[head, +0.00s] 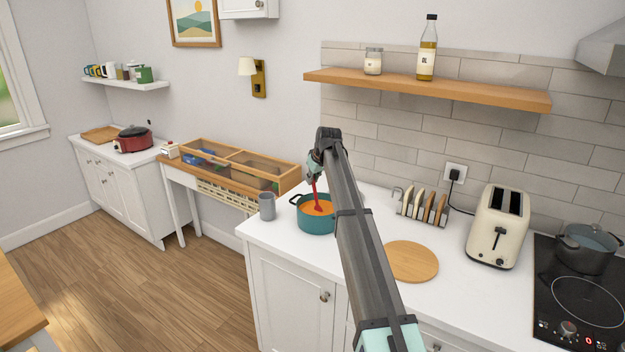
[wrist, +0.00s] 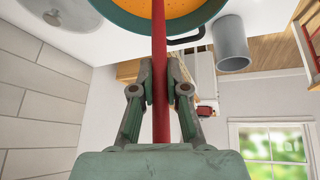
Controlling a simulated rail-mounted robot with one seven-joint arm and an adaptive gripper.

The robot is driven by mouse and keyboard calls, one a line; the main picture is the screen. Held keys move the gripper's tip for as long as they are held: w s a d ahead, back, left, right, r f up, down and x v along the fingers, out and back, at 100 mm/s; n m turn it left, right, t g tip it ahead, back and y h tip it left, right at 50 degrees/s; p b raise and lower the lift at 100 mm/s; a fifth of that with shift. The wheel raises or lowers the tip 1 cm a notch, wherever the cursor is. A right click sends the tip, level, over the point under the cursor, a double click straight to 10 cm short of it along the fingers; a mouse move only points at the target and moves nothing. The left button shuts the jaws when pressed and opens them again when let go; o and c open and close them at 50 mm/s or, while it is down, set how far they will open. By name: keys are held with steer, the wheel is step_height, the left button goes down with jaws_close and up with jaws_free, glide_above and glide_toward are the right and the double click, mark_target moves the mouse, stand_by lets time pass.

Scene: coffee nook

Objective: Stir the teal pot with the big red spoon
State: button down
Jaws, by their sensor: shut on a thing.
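The teal pot (head: 317,220) stands on the white counter near its left end and holds orange soup. The big red spoon (head: 316,192) points down from my gripper (head: 314,176) with its lower end in the soup. In the wrist view, the spoon's red handle (wrist: 160,98) runs between the two fingers of my gripper (wrist: 160,80), which is shut on it. The teal pot (wrist: 125,15) also shows at the top of the wrist view. The spoon's bowl is hidden, either in the soup or out of frame.
A grey cup (head: 267,206) stands just left of the pot. A toast rack (head: 424,208), a round wooden board (head: 411,261) and a cream toaster (head: 499,228) are to the right. A wooden shelf (head: 430,90) hangs above. A grey pot (head: 587,250) sits on the hob.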

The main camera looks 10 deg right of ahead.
steer(key=shift+r+p, duration=1.5)
steer(key=shift+r, duration=3)
